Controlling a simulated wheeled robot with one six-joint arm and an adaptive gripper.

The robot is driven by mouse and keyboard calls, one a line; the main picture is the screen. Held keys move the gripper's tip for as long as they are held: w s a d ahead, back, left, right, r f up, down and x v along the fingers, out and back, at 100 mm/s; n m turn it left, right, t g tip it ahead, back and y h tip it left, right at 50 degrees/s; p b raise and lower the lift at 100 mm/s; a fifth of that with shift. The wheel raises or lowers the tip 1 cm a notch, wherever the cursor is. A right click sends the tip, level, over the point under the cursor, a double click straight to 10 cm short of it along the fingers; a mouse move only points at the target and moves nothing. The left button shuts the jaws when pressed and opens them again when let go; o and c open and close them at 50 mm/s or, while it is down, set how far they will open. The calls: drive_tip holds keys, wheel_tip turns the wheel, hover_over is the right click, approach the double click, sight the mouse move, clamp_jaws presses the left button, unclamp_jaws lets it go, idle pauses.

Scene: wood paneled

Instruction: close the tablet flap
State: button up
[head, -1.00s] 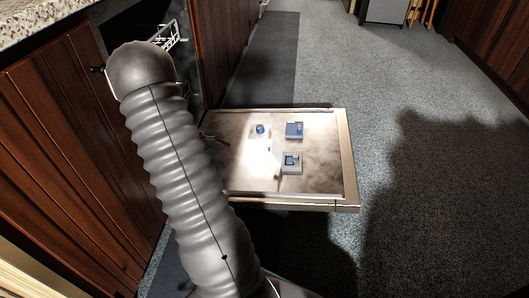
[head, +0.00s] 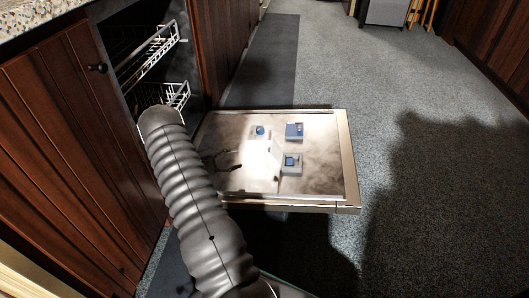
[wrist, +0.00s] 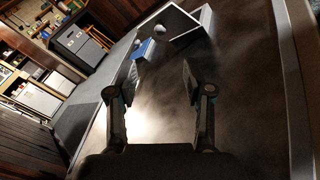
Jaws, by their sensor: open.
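The dishwasher door (head: 325,180) lies open and flat. Several small grey and blue dispenser parts are on its inner face: a small blue piece (head: 260,131), a blue and grey block (head: 294,130) and a nearer grey block with a blue centre (head: 291,162). I cannot tell which is the tablet flap. In the wrist view, a grey plate with a round hole (wrist: 172,29) stands raised beside a blue part (wrist: 143,49). My gripper (head: 238,160) is open and empty over the door, left of these parts. Its two fingers (wrist: 158,80) point toward them, apart from them.
The dishwasher racks (head: 150,55) sit inside the opening at the left. A wooden cabinet front with a dark knob (head: 97,68) is beside my arm. Carpeted floor (head: 370,100) right of the door is clear.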

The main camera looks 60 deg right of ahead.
sight(274, 153)
drive_tip(key=x, duration=1.2)
drive_tip(key=shift+s+d, duration=0.2)
drive_tip(key=shift+s, duration=0.05)
drive_tip(key=shift+c, duration=0.2)
clamp_jaws()
